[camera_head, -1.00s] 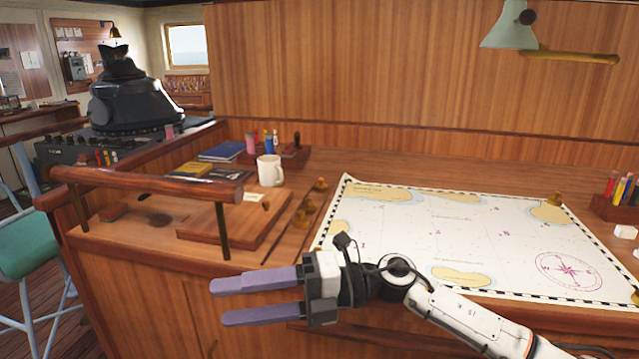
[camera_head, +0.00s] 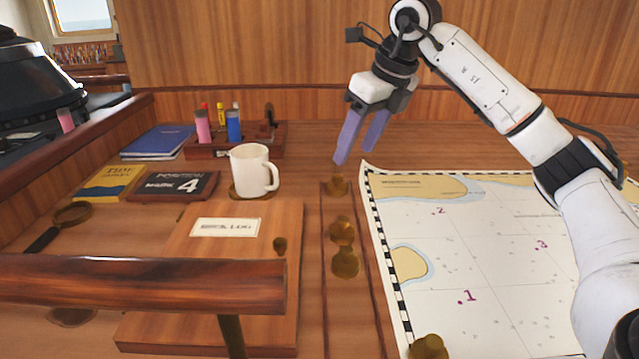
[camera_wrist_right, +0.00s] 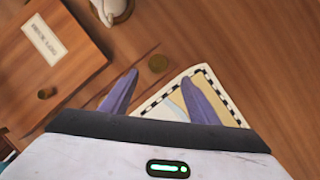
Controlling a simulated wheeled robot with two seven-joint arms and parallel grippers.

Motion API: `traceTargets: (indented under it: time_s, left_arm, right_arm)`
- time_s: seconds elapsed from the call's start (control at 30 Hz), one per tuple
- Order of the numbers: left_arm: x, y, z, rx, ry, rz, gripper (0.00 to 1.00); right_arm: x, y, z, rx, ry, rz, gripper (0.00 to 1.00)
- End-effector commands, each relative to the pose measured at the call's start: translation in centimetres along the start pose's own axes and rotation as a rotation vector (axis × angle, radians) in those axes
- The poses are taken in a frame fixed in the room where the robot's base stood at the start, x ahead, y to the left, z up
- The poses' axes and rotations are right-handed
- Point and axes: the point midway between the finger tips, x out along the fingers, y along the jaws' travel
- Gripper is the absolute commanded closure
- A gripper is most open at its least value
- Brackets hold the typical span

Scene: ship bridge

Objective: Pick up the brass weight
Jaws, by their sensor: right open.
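Several small brass weights show in the head view. One brass weight (camera_head: 337,185) stands at the far end of a row left of the chart, two others (camera_head: 342,230) (camera_head: 345,262) stand nearer, and another (camera_head: 428,347) sits at the chart's near corner. My right gripper (camera_head: 357,152) is open and empty, pointing down above and just behind the farthest weight. In the right wrist view, one round brass weight (camera_wrist_right: 157,62) lies just beyond the gap between my open fingertips (camera_wrist_right: 158,82). My left gripper is out of view.
The sea chart (camera_head: 470,250) lies right of the weights. A white mug (camera_head: 250,172) stands to their left, behind a wooden box (camera_head: 205,290) with a knob (camera_head: 280,244). A wooden rail (camera_head: 140,284) crosses the near left. A pen holder (camera_head: 260,142) stands farther back.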

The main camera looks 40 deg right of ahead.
Motion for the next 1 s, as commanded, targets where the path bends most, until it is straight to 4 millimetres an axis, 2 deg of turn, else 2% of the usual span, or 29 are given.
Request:
traceTargets:
  time_s: [0.03, 0.2, 0.37, 0.6, 0.73, 0.93, 0.97, 1.0]
  left_arm:
    - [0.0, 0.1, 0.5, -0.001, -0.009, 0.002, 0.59]
    - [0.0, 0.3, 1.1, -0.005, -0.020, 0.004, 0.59]
    - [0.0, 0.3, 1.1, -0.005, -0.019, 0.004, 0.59]
    - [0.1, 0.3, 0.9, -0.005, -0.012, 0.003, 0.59]
    - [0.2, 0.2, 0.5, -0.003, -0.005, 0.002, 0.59]
    - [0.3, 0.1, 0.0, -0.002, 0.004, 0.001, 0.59]
    - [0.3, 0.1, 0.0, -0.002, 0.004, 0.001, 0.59]
    - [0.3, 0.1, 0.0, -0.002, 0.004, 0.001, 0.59]
  right_arm:
    - [1.1, 0.0, -0.1, 0.000, 0.004, 0.000, 0.45]
    - [3.1, 0.1, 0.0, -0.002, 0.003, 0.002, 0.45]
    - [4.2, 0.2, 0.3, -0.003, 0.002, 0.004, 0.45]
    - [7.8, 0.4, 0.9, -0.004, 0.003, 0.004, 0.45]
    - [8.6, 0.4, 1.0, -0.004, -0.001, 0.004, 0.45]
    - [8.7, 0.4, 1.0, -0.004, -0.001, 0.004, 0.45]
    - [8.7, 0.5, 1.0, -0.004, -0.001, 0.004, 0.47]
    - [8.7, 0.5, 1.0, -0.004, -0.001, 0.005, 0.53]
